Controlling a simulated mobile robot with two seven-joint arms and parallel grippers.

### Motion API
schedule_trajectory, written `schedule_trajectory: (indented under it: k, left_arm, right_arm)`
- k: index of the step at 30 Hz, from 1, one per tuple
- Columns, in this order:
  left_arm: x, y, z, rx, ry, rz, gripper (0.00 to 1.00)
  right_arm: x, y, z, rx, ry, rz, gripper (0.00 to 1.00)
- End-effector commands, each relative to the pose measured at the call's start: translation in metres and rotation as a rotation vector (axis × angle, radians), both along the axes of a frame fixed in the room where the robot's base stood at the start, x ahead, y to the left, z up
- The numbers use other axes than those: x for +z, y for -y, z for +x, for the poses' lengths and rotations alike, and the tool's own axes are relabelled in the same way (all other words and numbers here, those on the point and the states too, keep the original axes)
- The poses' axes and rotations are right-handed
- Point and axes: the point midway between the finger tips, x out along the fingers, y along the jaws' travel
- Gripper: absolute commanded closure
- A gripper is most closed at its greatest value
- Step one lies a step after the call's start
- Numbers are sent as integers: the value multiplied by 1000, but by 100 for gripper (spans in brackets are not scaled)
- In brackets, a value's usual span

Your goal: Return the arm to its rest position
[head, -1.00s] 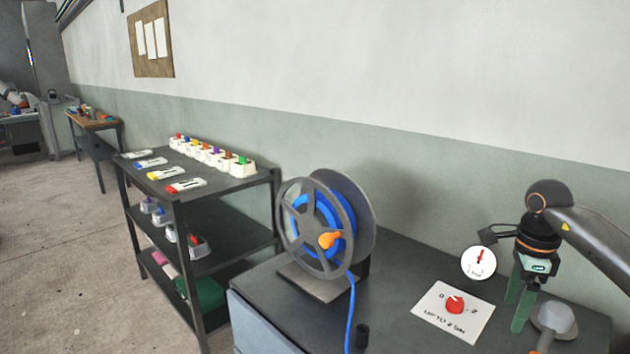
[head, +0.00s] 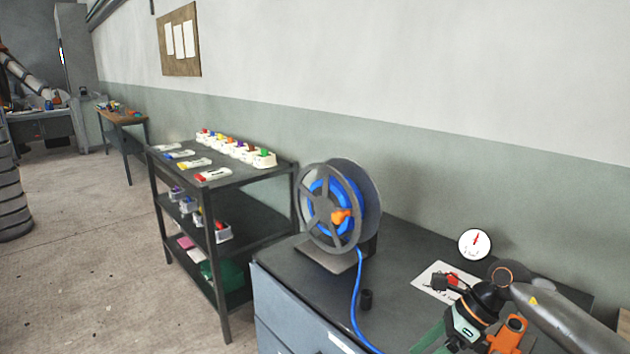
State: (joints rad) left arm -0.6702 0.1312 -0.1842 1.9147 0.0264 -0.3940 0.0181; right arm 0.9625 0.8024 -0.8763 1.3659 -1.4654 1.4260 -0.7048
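My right arm comes in from the right edge, above the dark bench top. Its gripper (head: 438,346) points down and left, with green fingers running to the bottom edge of the head view. The fingertips are cut off, so I cannot tell whether they are open or shut or hold anything. My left arm and gripper are not in view.
A hose reel (head: 338,208) with blue hose stands on the bench (head: 400,250). A round gauge (head: 475,244) is at the wall; a white card (head: 428,283) is partly hidden by my wrist. An orange part (head: 508,335) shows beside my gripper. A shelf rack (head: 225,185) stands left, beside open floor.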

Motion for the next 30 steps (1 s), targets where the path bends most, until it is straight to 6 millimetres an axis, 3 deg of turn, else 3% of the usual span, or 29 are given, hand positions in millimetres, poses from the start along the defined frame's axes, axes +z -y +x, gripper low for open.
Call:
schedule_trajectory:
  k: [1, 3, 6, 9, 12, 16, 20, 23, 28, 29, 30]
  left_arm:
    - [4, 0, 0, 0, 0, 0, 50]
    - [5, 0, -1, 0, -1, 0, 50]
    - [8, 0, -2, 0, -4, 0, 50]
    - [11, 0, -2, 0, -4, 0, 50]
    - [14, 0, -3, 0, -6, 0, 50]
    - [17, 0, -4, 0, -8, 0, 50]
    - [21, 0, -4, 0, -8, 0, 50]
    - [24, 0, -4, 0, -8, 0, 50]
    - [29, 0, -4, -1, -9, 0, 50]
    - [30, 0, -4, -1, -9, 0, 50]
    - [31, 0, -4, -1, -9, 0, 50]
  right_arm:
    - [-8, -36, -10, -21, -36, 123, 17]
    - [-9, -80, -20, -82, -89, 303, 17]
    - [-2, -129, -33, -202, -195, 556, 17]
    - [9, -161, -41, -359, -331, 797, 17]
    - [18, -176, -44, -550, -494, 1019, 17]
    - [16, -173, -42, -846, -735, 1273, 17]
    - [-8, -149, -43, -1188, -997, 1478, 17]
    - [-42, -124, -55, -1481, -1205, 1599, 17]
    - [-118, -82, -107, -2020, -1551, 1714, 17]
    - [-131, -77, -119, 2086, 1584, -1698, 17]
    - [-147, -70, -137, 2046, 1533, -1582, 17]
